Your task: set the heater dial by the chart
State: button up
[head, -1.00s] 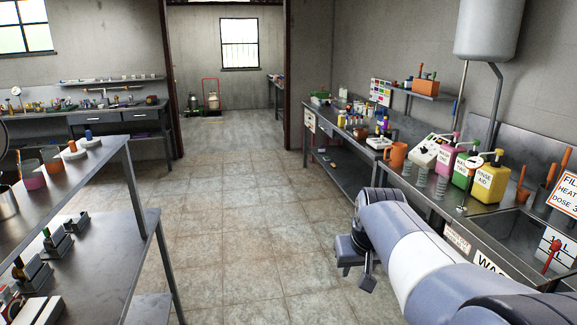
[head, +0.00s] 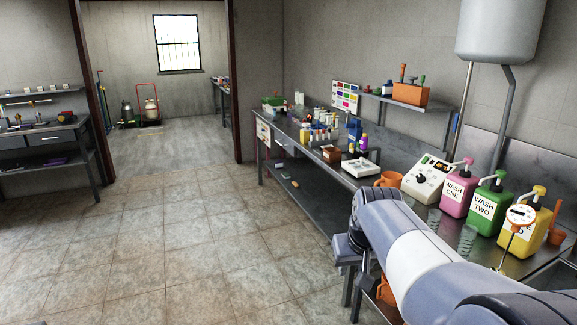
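A white control box (head: 430,178) stands on the right-hand bench, with a dark display and a dark round dial (head: 420,179) on its sloping front. The dial's setting is too small to read. A chart of coloured patches (head: 345,97) is on the wall behind the bench; its writing cannot be read. My arm reaches in from the lower right. My gripper (head: 356,276) hangs low in front of the bench, pointing down, its fingers apart with nothing seen between them. It is well short of the box and touches neither box nor dial.
Pink (head: 459,190), green (head: 487,203) and yellow (head: 523,225) pump jugs stand right of the box. An orange jug (head: 389,179) and a white tray-like device (head: 360,168) are to its left. A grey tank (head: 500,30) hangs above. The floor (head: 190,240) at left is clear.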

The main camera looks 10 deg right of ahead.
aim_at(421, 179)
jog(key=i+z, duration=0.1)
jog(key=i, duration=0.75)
jog(key=i+j+z, duration=0.15)
jog(key=i, duration=0.7)
jog(key=i+z, duration=0.35)
jog(key=z, duration=0.15)
jog(key=i+z, duration=0.5)
jog(key=i+j+z, duration=0.2)
jog(key=z, duration=0.3)
jog(key=i+j+z, duration=0.35)
jog(key=z, duration=0.15)
